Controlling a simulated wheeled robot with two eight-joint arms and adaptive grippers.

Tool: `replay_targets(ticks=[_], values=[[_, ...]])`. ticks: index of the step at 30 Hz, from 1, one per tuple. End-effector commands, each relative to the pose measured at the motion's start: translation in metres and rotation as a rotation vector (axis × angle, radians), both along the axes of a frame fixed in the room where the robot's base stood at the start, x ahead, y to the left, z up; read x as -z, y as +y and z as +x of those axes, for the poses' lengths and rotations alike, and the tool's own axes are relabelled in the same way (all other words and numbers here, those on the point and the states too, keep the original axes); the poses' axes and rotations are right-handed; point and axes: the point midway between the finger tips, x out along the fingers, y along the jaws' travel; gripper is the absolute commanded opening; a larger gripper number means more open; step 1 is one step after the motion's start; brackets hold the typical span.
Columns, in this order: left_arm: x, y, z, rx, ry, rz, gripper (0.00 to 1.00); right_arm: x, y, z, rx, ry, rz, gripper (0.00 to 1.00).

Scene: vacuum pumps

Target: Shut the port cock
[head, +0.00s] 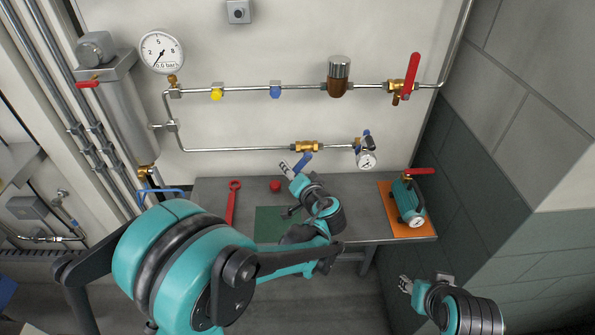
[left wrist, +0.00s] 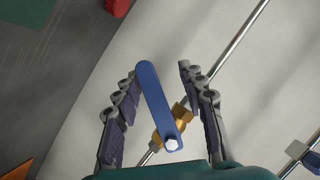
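A brass cock (head: 308,147) with a blue lever (head: 302,163) sits in the lower pipe on the wall panel; I take it to be the port cock. In the left wrist view its brass body (left wrist: 163,133) and blue lever (left wrist: 152,95) show clearly, the lever slanting across the line of the pipe. My left gripper (head: 292,170) is at the lever; in its wrist view the fingers (left wrist: 157,74) are open, one on each side of the lever, with gaps visible. My right gripper (head: 406,284) is low at the right, away from the pipes; its opening is unclear.
A bench (head: 350,195) below holds a red wrench (head: 233,203), a red knob (head: 275,185), a green mat (head: 272,225) and a teal device (head: 406,198) on an orange mat. A red-handled valve (head: 410,77) and small gauge (head: 366,160) are on the pipework. The large gauge (head: 161,52) reads 0.0 bar.

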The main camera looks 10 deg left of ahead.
Motion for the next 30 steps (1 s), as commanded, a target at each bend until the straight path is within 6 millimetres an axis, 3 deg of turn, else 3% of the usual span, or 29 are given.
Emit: replay_targets(ticks=[22,30], values=[[-0.006,-0.009,-0.014,0.001,0.0,0.001,0.4,-0.004,0.0,0.0,0.0,0.0,0.0,0.4],[-0.015,-0.023,-0.034,0.002,0.001,0.001,0.4,-0.012,0.0,0.0,0.0,0.0,0.0,0.4]])
